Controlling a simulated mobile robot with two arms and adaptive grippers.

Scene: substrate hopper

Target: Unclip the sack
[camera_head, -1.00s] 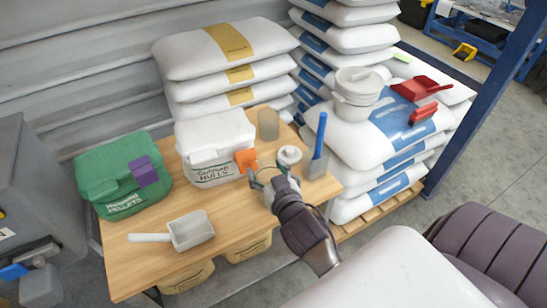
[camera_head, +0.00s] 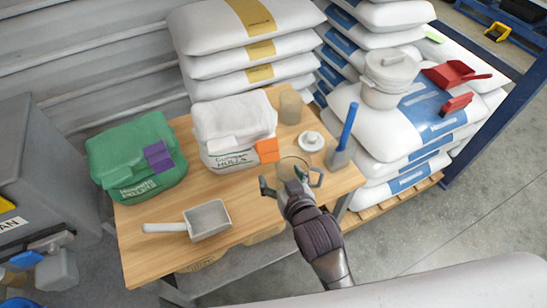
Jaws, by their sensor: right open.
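A white sack (camera_head: 232,120) with "HULLS" lettering stands on the wooden table, its top folded over. An orange clip (camera_head: 267,150) sits at its right front edge. A green sack (camera_head: 130,155) with "PELLETS" lettering stands to its left and bears a purple clip (camera_head: 158,156). My right gripper (camera_head: 291,180) is open over the table's right part, in front and to the right of the orange clip and apart from it. A clear round-rimmed vessel (camera_head: 293,165) shows between or just behind its fingers; I cannot tell whether they touch. My left gripper is not in view.
A metal scoop (camera_head: 207,220) lies at the table's front left. A lidded jar (camera_head: 311,141), a tumbler (camera_head: 290,107) and a holder with a blue-handled tool (camera_head: 346,130) stand at the right. Stacked sacks (camera_head: 385,130) rise behind. Bare tabletop (camera_head: 250,195) lies in front of the white sack.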

